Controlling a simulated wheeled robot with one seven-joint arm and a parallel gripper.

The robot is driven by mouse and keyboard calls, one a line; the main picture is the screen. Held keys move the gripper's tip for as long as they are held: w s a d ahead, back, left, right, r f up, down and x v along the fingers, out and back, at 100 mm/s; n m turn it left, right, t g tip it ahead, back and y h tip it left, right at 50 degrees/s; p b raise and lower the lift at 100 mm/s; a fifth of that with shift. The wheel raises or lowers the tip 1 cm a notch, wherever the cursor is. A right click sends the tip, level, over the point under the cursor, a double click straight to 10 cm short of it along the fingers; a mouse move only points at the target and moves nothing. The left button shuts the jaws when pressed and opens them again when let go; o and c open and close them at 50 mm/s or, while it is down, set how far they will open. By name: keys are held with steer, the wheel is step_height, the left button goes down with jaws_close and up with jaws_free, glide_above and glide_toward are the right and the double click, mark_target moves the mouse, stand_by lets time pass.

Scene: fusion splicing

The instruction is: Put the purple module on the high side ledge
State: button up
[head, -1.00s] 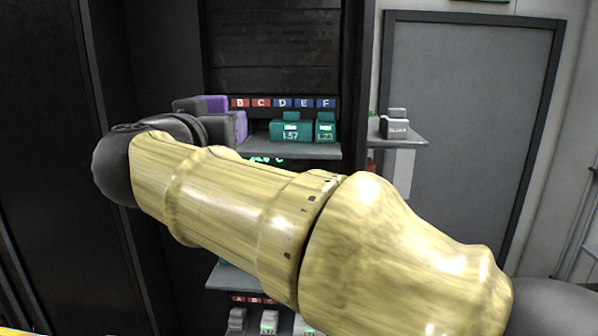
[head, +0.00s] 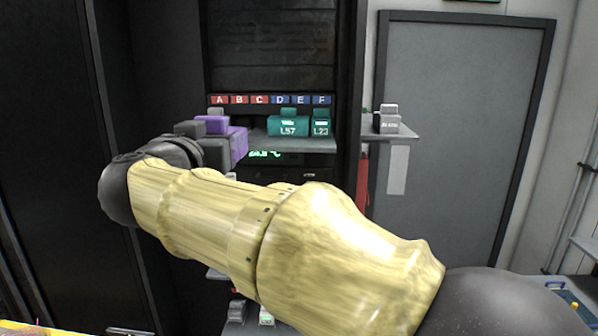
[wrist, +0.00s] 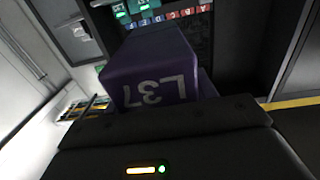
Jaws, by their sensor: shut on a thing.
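The purple module (head: 238,140) is held in my gripper (head: 216,139), in front of the left part of the rack shelf. In the wrist view the purple module (wrist: 160,70) shows a face marked L37, upside down, just beyond the dark gripper body (wrist: 165,130). My gripper is shut on it; the fingers hide part of it. The side ledge (head: 404,133) juts out to the right of the rack, at about shelf height. A grey module (head: 387,122) marked BLANK stands on it. The module is well left of the ledge.
The rack shelf (head: 325,147) holds two teal modules, L57 (head: 288,125) and L23 (head: 320,125), under labels A to F. A grey piece stands behind the purple module. A red strip (head: 363,178) hangs below the ledge. My arm crosses the lower view.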

steer(key=w+d+f+m+g+h+b, duration=0.1)
steer(key=w+d+f+h, duration=0.2)
steer(key=f, duration=1.1)
steer(key=w+d+f+m+h+b, duration=0.15)
steer(key=w+f, duration=0.25)
steer(key=f, duration=1.1)
steer(key=w+d+f+m+g+h+b, duration=0.1)
steer(key=w+d+f+h, duration=0.2)
steer(key=f, duration=1.1)
steer(key=s+d+f+n+y+b, duration=0.1)
steer(key=s+d+f+y, duration=0.2)
steer(key=d+f, duration=0.4)
steer(key=s+d+f+n+t+y+b, duration=0.1)
steer(key=d+f, duration=0.6)
steer(key=f, duration=0.8)
steer(key=s+d+f+n+t+y+b, duration=0.1)
steer(key=s+d+f+n+y, duration=0.2)
steer(key=f, duration=0.8)
steer(key=s+d+y, duration=0.2)
steer(key=s+d, duration=0.2)
steer(key=shift+s+d+f+y, duration=0.3)
steer(key=shift+d+f+y, duration=0.05)
steer(key=shift+f, duration=0.1)
